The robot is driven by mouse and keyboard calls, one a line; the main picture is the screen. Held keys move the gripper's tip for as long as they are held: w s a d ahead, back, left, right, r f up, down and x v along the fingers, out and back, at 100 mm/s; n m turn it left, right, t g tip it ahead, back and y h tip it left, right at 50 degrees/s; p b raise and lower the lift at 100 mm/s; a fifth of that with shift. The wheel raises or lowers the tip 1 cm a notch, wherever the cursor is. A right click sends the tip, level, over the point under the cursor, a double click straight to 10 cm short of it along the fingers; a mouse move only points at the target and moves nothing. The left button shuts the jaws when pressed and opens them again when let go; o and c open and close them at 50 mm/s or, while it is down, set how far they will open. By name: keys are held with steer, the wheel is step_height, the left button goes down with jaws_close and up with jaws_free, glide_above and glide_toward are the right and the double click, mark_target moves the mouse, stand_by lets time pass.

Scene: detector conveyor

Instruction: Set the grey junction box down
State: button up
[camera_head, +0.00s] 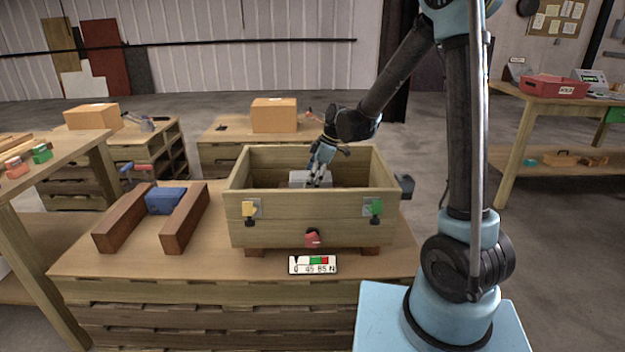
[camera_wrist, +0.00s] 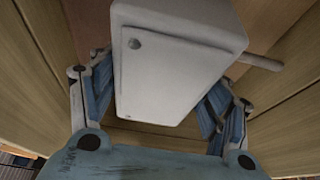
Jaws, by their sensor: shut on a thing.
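The grey junction box (camera_head: 311,178) is a pale block inside the wooden crate (camera_head: 310,204), partly hidden by the front wall and my gripper. My gripper (camera_head: 317,178) reaches down into the crate from above and is shut on the box. In the wrist view the junction box (camera_wrist: 172,62) fills the middle, with my blue fingers (camera_wrist: 158,98) on both sides of it. A rod sticks out from its right side. Wooden boards surround it. I cannot tell whether its underside touches the crate floor.
The crate's front carries a yellow part (camera_head: 249,209), a green part (camera_head: 375,207) and a red knob (camera_head: 312,237). A label plate (camera_head: 313,264) lies in front. Left of the crate, a blue block (camera_head: 166,201) sits between two brown beams (camera_head: 185,219). A cardboard box (camera_head: 274,115) stands behind.

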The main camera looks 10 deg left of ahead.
steer(key=o, duration=2)
steer(key=shift+o, duration=0.2)
steer(key=shift+r, duration=0.1)
steer(key=shift+r, duration=0.3)
steer(key=v, duration=1.2)
steer(key=shift+r, duration=0.2)
